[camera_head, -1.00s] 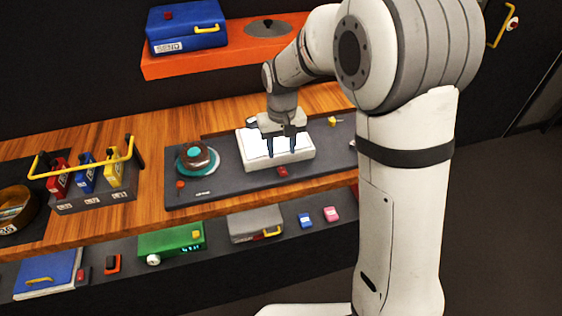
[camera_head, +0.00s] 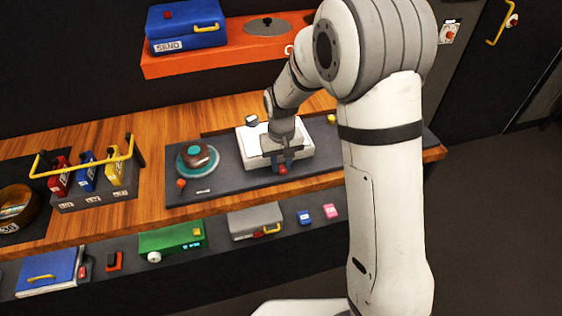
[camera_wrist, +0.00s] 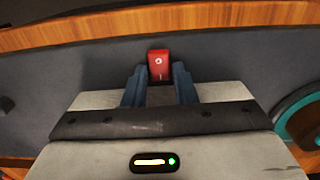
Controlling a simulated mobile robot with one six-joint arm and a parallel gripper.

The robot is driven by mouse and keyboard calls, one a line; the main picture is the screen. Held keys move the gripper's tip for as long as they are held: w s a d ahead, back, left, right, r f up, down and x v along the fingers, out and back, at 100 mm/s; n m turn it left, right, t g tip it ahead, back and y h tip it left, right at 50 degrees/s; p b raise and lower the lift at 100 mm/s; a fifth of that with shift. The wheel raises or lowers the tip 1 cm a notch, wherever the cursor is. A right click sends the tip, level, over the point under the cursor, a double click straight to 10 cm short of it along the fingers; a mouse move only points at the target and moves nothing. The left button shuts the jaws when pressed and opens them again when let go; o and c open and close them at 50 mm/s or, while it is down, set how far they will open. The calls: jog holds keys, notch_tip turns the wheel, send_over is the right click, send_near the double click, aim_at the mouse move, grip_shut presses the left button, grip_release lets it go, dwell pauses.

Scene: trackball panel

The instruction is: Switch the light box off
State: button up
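The light box (camera_head: 248,147) is a white box on the dark panel on the wooden counter, with a pale, bright top. A small red rocker switch (camera_head: 283,170) sits on the panel in front of it. The switch (camera_wrist: 158,65) also shows in the wrist view, with a white circle and a line mark on its face. My gripper (camera_head: 281,161) is low over the front edge of the light box, right by the switch. Its two blue-grey fingers (camera_wrist: 158,82) stand apart with a gap, on either side of the switch's near end. Contact cannot be told.
A teal trackball unit (camera_head: 197,159) and an orange knob (camera_head: 181,184) are on the panel to the left. A yellow knob (camera_head: 332,119) is behind to the right. A caddy with a yellow handle (camera_head: 95,200) stands farther left. A lower shelf holds a green box (camera_head: 172,240).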

grip_shut()
jog(key=b, duration=0.2)
jog(key=t+b, duration=0.1)
jog(key=shift+s+f+b, duration=0.15)
jog(key=shift+f+b, duration=0.15)
jog(key=shift+b, duration=0.05)
jog(key=t+b, duration=0.1)
jog(key=b, duration=0.2)
jog(key=t+y+b, duration=0.1)
jog(key=t+b, duration=0.1)
jog(key=b, duration=0.1)
jog(key=shift+s+d, duration=0.1)
jog(key=shift+s, duration=0.25)
jog(key=shift+s+r+t+b, duration=0.1)
jog(key=shift+r+t+b, duration=0.3)
jog(key=shift+b, duration=0.8)
jog(key=shift+f, duration=0.1)
jog(key=shift+o, duration=2.1)
grip_release()
